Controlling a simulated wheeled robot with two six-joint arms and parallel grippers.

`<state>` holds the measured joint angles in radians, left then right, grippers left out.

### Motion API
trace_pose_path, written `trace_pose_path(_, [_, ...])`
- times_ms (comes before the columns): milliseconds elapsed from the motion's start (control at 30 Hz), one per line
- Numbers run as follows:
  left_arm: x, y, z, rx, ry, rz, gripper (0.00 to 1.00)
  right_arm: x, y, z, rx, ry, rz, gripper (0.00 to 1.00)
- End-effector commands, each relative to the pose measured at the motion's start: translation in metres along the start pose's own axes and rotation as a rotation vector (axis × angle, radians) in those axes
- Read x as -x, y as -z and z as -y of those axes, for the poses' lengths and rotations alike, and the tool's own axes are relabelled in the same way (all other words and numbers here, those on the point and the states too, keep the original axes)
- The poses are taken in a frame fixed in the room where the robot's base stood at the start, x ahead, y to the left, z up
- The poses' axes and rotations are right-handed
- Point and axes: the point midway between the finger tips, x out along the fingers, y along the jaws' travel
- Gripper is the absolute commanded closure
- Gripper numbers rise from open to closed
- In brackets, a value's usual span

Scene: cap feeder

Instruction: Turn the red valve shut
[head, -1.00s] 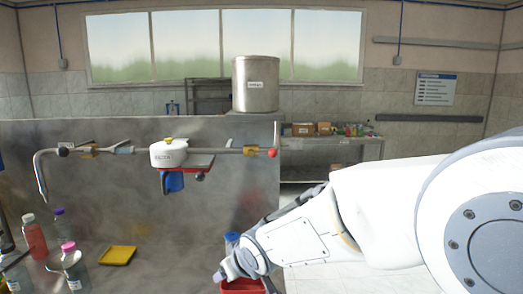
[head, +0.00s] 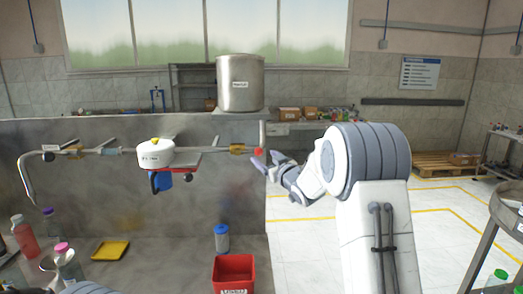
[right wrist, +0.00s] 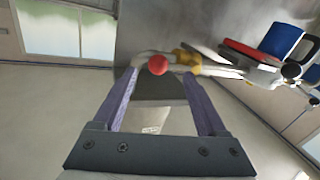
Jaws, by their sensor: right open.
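The red valve handle (head: 259,152) is at the right end of a horizontal pipe (head: 212,150), by a brass fitting (head: 238,149). It is a short lever with a red ball end. My right gripper (head: 272,166) is just right of it, at about its height. In the right wrist view the red ball (right wrist: 158,65) lies in line between the two spread fingertips (right wrist: 160,72). No contact shows, and I cannot tell the remaining distance. The right gripper is open and empty.
A white dispenser (head: 154,154) with a blue part (head: 161,181) hangs on the pipe. Below stand a red bin (head: 234,270), a blue-capped bottle (head: 222,240), a yellow tray (head: 110,250) and bottles at left. The floor behind my right arm is open.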

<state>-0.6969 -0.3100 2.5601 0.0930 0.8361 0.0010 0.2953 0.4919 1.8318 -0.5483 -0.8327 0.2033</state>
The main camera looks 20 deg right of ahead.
Motion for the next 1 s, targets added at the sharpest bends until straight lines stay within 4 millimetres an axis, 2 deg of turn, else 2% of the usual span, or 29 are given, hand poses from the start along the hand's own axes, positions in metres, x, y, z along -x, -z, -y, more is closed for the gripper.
trace_pose_path(33, [0.008,0.001,-0.001,0.000,0.000,0.000,0.50,-0.009,0.003,0.000,-0.001,0.002,0.001,0.25])
trace_pose_path(200, [0.015,0.001,-0.001,0.001,0.000,0.000,0.50,-0.029,0.002,0.001,0.000,0.002,0.001,0.25])
trace_pose_path(567, [0.017,0.001,-0.001,0.001,0.000,0.000,0.50,-0.036,0.000,0.001,0.000,0.000,0.000,0.25])
trace_pose_path(600, [0.017,0.001,-0.001,0.001,0.000,0.000,0.50,-0.036,0.000,0.001,0.000,0.000,0.000,0.29])
trace_pose_path(667, [0.017,0.001,-0.001,0.001,0.000,0.000,0.50,-0.036,0.000,0.001,0.000,0.000,0.000,0.52])
trace_pose_path(700, [0.017,0.001,-0.001,0.001,0.000,0.000,0.50,-0.036,0.000,0.000,0.000,0.000,0.001,0.67])
trace_pose_path(800, [0.017,0.001,-0.001,0.001,0.000,0.000,0.50,-0.036,0.000,0.000,0.000,-0.001,0.000,1.00])
trace_pose_path(1000, [0.017,0.001,-0.001,0.001,0.000,0.000,0.50,-0.036,0.001,0.000,-0.001,-0.001,-0.001,1.00])
